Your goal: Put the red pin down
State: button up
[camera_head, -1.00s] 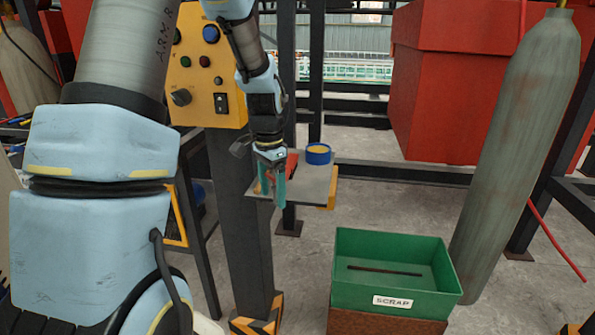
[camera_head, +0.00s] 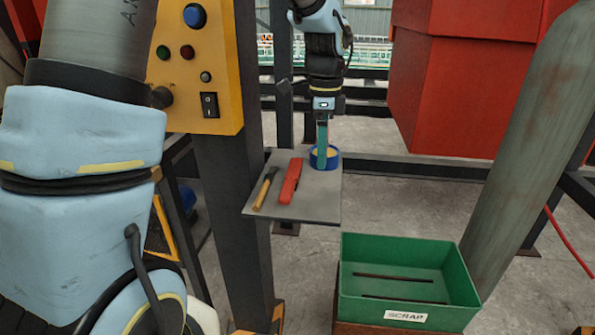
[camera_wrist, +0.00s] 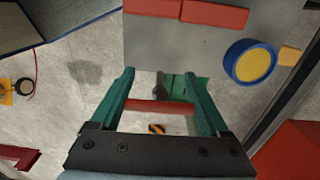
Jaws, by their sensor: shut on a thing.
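The red pin (camera_wrist: 160,106) is a short red bar lying across between the two teal fingers of my gripper in the wrist view. My gripper (camera_wrist: 159,76) is shut on it. In the head view my gripper (camera_head: 322,163) points down over the right side of a grey shelf (camera_head: 313,200), in front of a blue round container (camera_head: 335,160) with a yellow inside. That container also shows in the wrist view (camera_wrist: 250,63), right of the fingers and apart from them. I cannot make out the pin in the head view.
A hammer (camera_head: 265,188) and a red tool (camera_head: 291,181) lie on the shelf's left half. The shelf's front right is bare. A green scrap bin (camera_head: 350,285) with dark rods stands below right. A yellow control panel (camera_head: 220,60) and a grey cylinder (camera_head: 530,140) flank the space.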

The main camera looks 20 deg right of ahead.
notch_tip(320, 180, down, 10)
jog(key=shift+w+d+r+p, duration=0.1)
jog(key=shift+w+r+p, duration=0.05)
jog(key=shift+p, duration=0.7)
jog(key=o, duration=1.3)
notch_tip(320, 180, up, 12)
jog(key=shift+b, duration=0.75)
